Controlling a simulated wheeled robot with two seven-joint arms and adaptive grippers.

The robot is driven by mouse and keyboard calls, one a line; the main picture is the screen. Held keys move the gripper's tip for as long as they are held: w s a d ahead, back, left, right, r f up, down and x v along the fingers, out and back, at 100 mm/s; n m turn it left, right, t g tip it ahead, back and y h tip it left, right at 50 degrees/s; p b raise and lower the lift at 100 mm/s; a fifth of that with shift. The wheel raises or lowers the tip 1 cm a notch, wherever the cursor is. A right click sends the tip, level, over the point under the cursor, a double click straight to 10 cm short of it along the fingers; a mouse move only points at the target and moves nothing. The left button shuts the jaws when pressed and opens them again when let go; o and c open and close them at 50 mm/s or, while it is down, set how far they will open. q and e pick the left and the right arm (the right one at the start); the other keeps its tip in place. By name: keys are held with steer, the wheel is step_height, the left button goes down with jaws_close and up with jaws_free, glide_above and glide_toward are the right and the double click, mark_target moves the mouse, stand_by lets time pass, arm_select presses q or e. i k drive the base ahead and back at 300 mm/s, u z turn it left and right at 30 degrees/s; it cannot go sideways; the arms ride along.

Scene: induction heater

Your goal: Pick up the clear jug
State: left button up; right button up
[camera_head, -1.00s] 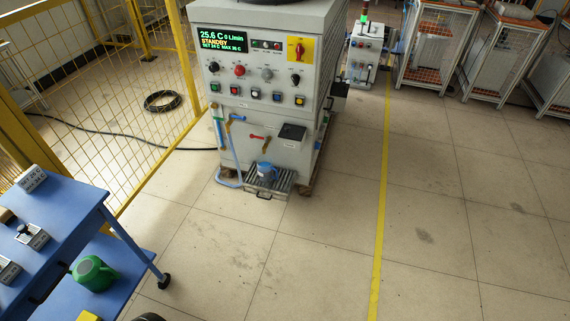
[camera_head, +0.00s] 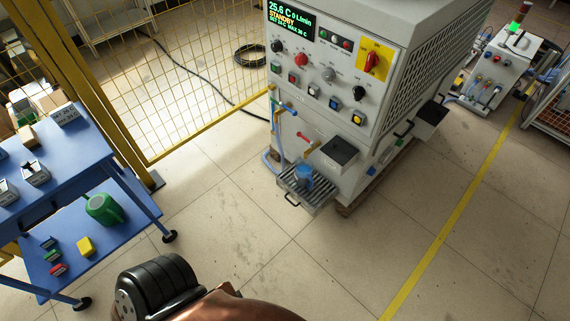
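A small clear, blue-tinted jug (camera_head: 303,177) stands on the slatted drip tray (camera_head: 318,200) low on the front of the grey machine (camera_head: 336,82). Its details are too small to make out. Part of my own body shows at the bottom edge of the view, well short of the jug. Neither of my grippers is in view.
A blue cart (camera_head: 45,165) stands at the left, with a green watering can (camera_head: 104,208) and a yellow block (camera_head: 86,246) on its lower shelf. A yellow mesh fence (camera_head: 190,70) runs behind it. The tiled floor before the machine is clear. A black box (camera_head: 338,151) juts out above the tray.

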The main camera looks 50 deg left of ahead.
mark_target(304, 169)
steer(key=u, duration=0.95)
steer(key=i, duration=0.9)
steer(key=u, duration=0.95)
